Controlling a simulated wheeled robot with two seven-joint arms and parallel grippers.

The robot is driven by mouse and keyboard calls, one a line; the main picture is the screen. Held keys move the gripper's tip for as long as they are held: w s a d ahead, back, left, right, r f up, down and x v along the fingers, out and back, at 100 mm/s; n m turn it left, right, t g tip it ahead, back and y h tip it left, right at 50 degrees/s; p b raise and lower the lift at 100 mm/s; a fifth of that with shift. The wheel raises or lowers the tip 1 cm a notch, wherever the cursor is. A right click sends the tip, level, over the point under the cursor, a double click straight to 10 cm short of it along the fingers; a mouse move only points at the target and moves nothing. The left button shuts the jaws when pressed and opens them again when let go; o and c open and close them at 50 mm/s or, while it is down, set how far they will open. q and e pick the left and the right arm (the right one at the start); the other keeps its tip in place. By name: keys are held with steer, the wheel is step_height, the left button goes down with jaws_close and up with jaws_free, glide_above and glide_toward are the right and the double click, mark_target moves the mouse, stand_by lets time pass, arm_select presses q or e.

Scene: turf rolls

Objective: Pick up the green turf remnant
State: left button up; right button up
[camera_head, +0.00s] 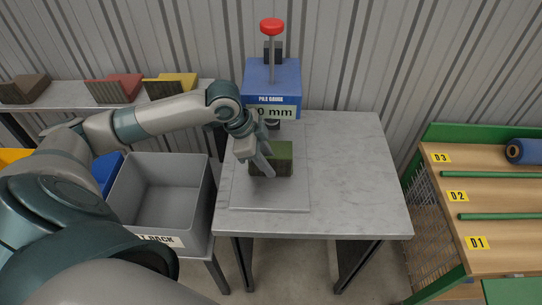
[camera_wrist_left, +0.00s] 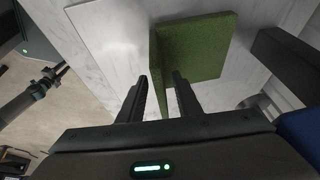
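The green turf remnant (camera_head: 284,157) sits on a grey plate (camera_head: 270,199) on the marble-topped table, below the blue gauge. In the left wrist view the turf remnant (camera_wrist_left: 200,47) looks L-shaped, with a flat part and a thin upright part. My left gripper (camera_head: 265,165) is at the near left side of the turf. In the wrist view its two fingers (camera_wrist_left: 158,90) stand apart, with the upright part between them and gaps visible. What seems to be my right gripper (camera_wrist_left: 55,76) shows small at the left of the wrist view.
The blue pile gauge (camera_head: 271,79) with a red knob (camera_head: 271,27) stands behind the turf. A grey bin (camera_head: 163,172) is left of the table. A wooden rack (camera_head: 465,190) with green bars stands right. The table's right side (camera_head: 355,170) is clear.

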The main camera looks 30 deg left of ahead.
arm_select(q)
steer(key=shift+f+p, duration=0.25)
steer(key=shift+p, duration=0.15)
stand_by(0.8)
jaws_close()
